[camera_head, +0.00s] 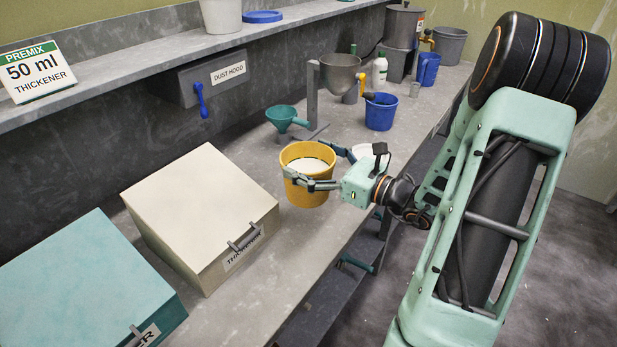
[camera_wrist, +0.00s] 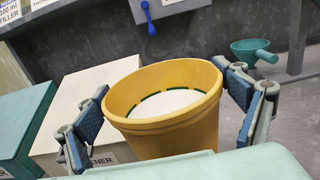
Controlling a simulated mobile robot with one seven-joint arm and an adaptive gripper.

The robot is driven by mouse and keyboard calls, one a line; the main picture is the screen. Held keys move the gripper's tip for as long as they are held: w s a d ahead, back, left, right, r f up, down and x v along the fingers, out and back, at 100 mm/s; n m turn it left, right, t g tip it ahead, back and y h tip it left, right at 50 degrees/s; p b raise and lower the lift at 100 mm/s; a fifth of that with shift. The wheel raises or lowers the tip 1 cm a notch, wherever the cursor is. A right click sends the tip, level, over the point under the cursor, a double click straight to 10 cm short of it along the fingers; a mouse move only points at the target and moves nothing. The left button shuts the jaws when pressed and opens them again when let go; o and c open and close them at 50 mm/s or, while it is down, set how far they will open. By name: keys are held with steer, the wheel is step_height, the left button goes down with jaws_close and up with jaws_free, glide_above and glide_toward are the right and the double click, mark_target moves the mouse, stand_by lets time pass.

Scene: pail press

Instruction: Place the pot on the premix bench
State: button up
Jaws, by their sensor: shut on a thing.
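The yellow pot (camera_head: 307,190) is upright between the fingers of my gripper (camera_head: 308,160), over the grey premix bench (camera_head: 245,300), near its front edge. I cannot tell whether its base touches the bench top. In the wrist view the pot (camera_wrist: 175,135) fills the middle, with a finger pad against each side of its rim. White material lies inside it, with a dark green line around the inner wall. The pot's lower part is hidden in the wrist view.
A cream thickener bin (camera_head: 195,205) and a teal bin (camera_head: 85,285) stand left of the pot. A green funnel scoop (camera_head: 287,117), a hopper on a stand (camera_head: 340,75) and a blue pail (camera_head: 381,112) stand behind. A white round item (camera_head: 367,152) is partly hidden by my gripper.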

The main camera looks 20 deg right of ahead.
mark_target(305, 165)
steer(key=w+f, duration=0.1)
steer(key=f, duration=0.1)
steer(key=w+d+f, duration=0.1)
steer(key=w, duration=0.1)
steer(key=w+f, duration=0.1)
steer(key=f, duration=0.1)
steer(key=shift+w+d+f, duration=0.15)
steer(key=shift+d+f, duration=0.2)
steer(key=shift+d, duration=0.05)
steer(key=shift+f, duration=1.4)
steer(key=shift+f+b, duration=0.2)
steer(key=shift+b, duration=0.15)
steer(key=o, duration=1.9)
steer(key=shift+r, duration=0.2)
steer(key=v, duration=1.2)
steer(key=shift+b, duration=0.4)
